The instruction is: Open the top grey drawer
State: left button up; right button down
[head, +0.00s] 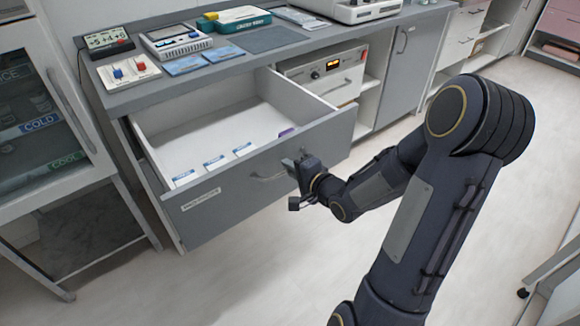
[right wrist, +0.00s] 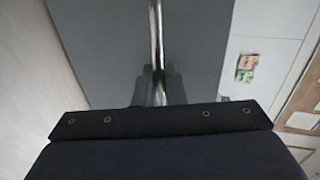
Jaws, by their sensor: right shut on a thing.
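The top grey drawer (head: 222,205) is pulled far out of the counter in the head view, and its white inside shows. Its bar handle (head: 268,177) is on the front face. My right gripper (head: 298,167) is at the right part of the handle and shut on it. In the right wrist view the handle (right wrist: 156,45) runs as a metal bar down to between the fingers (right wrist: 158,88) against the grey front. My left gripper is not in view.
Several small blue-and-white packets (head: 213,163) lie inside the drawer along its front. Devices and boxes stand on the grey counter top (head: 268,40). A glass-door cabinet (head: 40,120) stands at the left. The floor (head: 250,270) before the drawer is clear.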

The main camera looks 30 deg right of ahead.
jog(key=c, duration=1.6)
grip_release()
jog(key=p+v, duration=0.1)
jog(key=v, duration=0.6)
jog(key=shift+s+r+p, duration=0.1)
jog(key=shift+s+p, duration=0.2)
jog(key=shift+s, duration=0.1)
